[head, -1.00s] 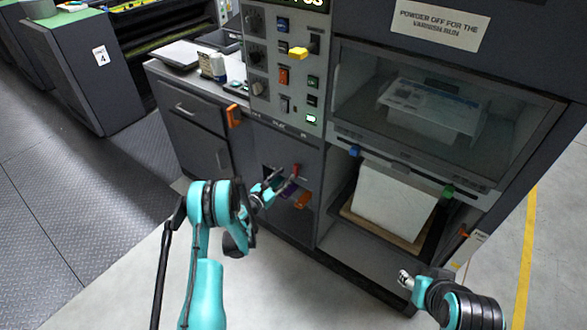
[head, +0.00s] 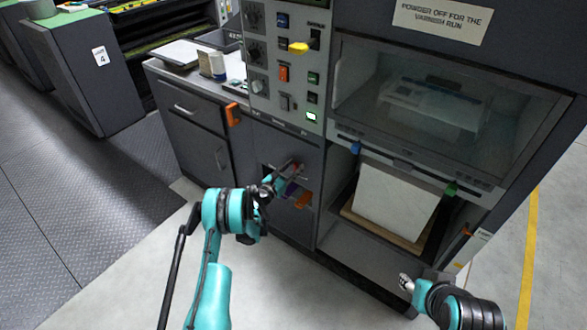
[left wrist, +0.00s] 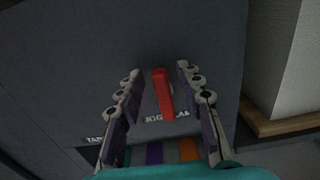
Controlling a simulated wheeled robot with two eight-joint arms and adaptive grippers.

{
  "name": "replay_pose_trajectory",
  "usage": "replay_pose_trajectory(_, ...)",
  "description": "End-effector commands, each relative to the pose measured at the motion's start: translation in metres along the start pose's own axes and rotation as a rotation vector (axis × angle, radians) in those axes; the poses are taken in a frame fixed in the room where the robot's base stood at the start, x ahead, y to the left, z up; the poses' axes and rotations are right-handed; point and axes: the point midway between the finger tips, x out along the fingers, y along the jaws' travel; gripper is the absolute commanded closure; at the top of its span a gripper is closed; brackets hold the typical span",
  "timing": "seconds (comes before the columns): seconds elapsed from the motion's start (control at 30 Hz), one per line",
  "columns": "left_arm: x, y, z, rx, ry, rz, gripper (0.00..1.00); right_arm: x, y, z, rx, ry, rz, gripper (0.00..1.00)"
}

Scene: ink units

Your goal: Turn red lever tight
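The red lever (left wrist: 163,95) is on the dark grey front of the machine, pointing nearly straight down with a slight tilt in the left wrist view. My left gripper (left wrist: 157,72) is open, with one finger on each side of the lever and visible gaps between. In the head view the left gripper (head: 284,178) is at the lower cabinet front and largely hides the lever. My right gripper (head: 404,281) is low at the right, away from the lever; its fingers are too small to judge.
Below the lever are a purple tab (left wrist: 154,152) and an orange tab (left wrist: 189,149). An orange handle (head: 233,114) is at the upper left. A pale paper stack (head: 395,200) stands in the bay to the right. The floor in front is clear.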

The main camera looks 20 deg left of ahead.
Motion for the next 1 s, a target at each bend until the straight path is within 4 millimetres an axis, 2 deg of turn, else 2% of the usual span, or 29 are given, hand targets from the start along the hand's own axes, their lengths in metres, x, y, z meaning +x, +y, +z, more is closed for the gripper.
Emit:
replay_pose_trajectory(0.03, -0.0001, 0.0, 0.0001, 0.0, 0.0, 0.0, 0.69, -0.0001, 0.0, -0.0001, 0.0, 0.0, 0.0, 0.55)
replay_pose_trajectory(0.13, -0.0002, 0.0, 0.0001, 0.0, 0.0, 0.0, 0.95, -0.0001, 0.0, -0.0001, 0.0, 0.0, 0.0, 0.55)
replay_pose_trajectory(0.17, -0.0002, 0.0, 0.0001, 0.0, 0.0, 0.0, 1.0, -0.0001, 0.0, -0.0001, 0.0, 0.0, 0.0, 0.55)
replay_pose_trajectory(0.63, -0.0001, -0.0018, 0.0, 0.058, 0.0, 0.0, 1.0, 0.0, 0.0, 0.0, 0.0, 0.0, 0.0, 0.55)
replay_pose_trajectory(1.0, 0.0001, -0.0095, -0.0014, 0.336, 0.0, -0.001, 1.0, 0.0, 0.0, 0.0, 0.0, 0.0, 0.0, 0.55)
